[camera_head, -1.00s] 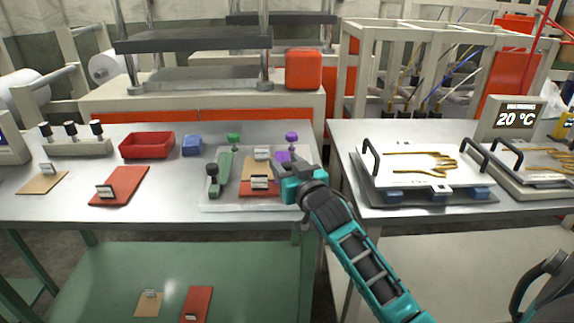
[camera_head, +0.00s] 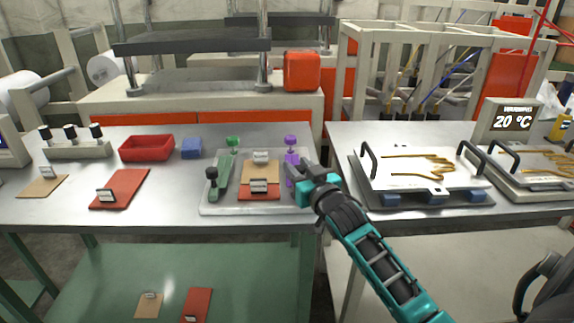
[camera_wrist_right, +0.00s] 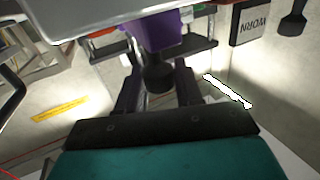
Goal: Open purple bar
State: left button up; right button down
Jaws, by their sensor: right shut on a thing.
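The purple bar (camera_head: 291,168) stands at the right side of a pale fixture plate (camera_head: 218,210), with a purple knob at its far end. It runs nearly straight toward me, beside the boards rather than over them. My right gripper (camera_head: 300,180) is at its near end, shut on its dark handle. In the right wrist view, the purple bar (camera_wrist_right: 150,36) shows above the dark handle (camera_wrist_right: 158,76), which sits between the fingers of my right gripper (camera_wrist_right: 157,88). My left gripper is not in view.
A green bar (camera_head: 225,168) with a black handle stands at the plate's left side. A tan board (camera_head: 260,170) and a red board (camera_head: 258,193) lie between the bars. A red bin (camera_head: 146,148) and blue block (camera_head: 192,148) stand left. Another table with a glove-shape plate is right.

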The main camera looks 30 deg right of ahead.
jog(key=shift+s+d, duration=0.4)
jog(key=shift+d, duration=0.25)
jog(key=c, duration=0.8)
grip_release()
jog(key=shift+a, duration=0.1)
jog(key=shift+c, duration=0.2)
jog(key=s+a, duration=0.2)
jog(key=s, duration=1)
jog(key=shift+s, duration=0.35)
